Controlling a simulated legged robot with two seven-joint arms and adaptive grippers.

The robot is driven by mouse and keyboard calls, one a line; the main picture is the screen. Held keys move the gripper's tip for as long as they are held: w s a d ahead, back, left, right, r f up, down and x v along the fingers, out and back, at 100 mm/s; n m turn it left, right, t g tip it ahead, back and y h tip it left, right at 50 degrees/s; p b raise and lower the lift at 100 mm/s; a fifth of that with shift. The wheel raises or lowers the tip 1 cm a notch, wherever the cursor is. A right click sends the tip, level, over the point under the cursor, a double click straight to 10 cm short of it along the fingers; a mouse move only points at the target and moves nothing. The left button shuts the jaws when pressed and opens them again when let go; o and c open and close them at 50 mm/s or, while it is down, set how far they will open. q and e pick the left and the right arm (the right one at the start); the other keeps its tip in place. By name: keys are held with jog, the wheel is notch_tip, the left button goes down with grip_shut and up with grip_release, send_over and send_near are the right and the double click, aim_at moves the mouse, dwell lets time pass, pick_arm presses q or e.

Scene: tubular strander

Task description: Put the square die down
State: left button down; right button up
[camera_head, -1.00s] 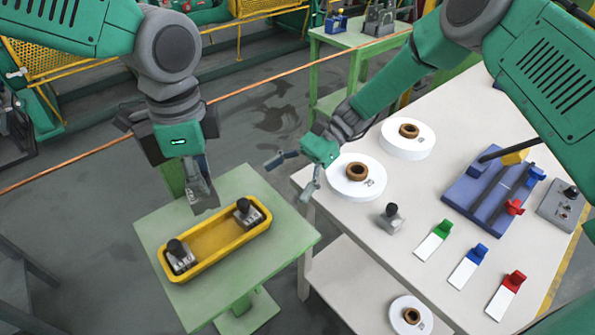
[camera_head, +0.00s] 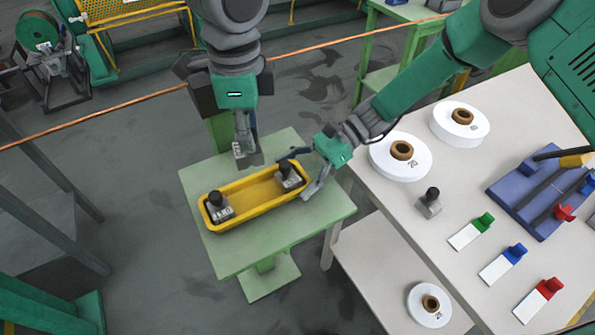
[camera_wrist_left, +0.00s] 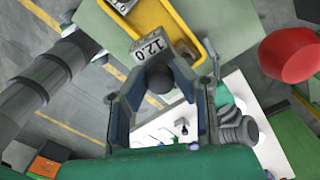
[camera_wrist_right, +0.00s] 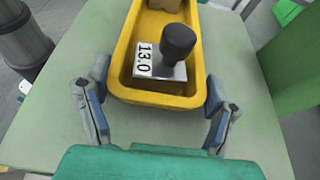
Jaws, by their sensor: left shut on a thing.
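A grey block die with a black knob, marked 12.0 (camera_wrist_left: 152,47), is between the closed fingers of my left gripper (camera_head: 246,155). The gripper holds it above the yellow tray (camera_head: 262,190), near its far side. The tray lies on the green table. A knobbed die (camera_head: 220,208) sits in its left end; another, marked 13.0 (camera_wrist_right: 160,68), sits in its right end. My right gripper (camera_head: 308,172) is open at the tray's right end. In the right wrist view its fingers are spread on either side of that end; contact is unclear.
The white table (camera_head: 385,235) at right holds white discs with brown rings, a loose knobbed die (camera_head: 430,203), a blue fixture (camera_head: 520,195), and green, blue and red tags. An orange cable (camera_head: 110,115) crosses behind. The green table's front (camera_head: 290,225) is bare.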

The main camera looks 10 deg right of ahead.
jog(key=c, duration=0.7)
pick_arm(q)
jog(key=shift+w+f+n, duration=0.1)
jog(key=shift+f+n, duration=0.7)
jog(key=shift+n, duration=0.2)
send_over(260, 196)
notch_tip(260, 196, down, 10)
jog(key=shift+f, duration=0.1)
pick_arm(e)
jog(key=shift+d, duration=0.1)
pick_arm(q)
jog(key=c, duration=1.3)
grip_release()
jog(key=shift+f, duration=0.1)
notch_tip(260, 196, up, 12)
jog(key=shift+r, duration=0.1)
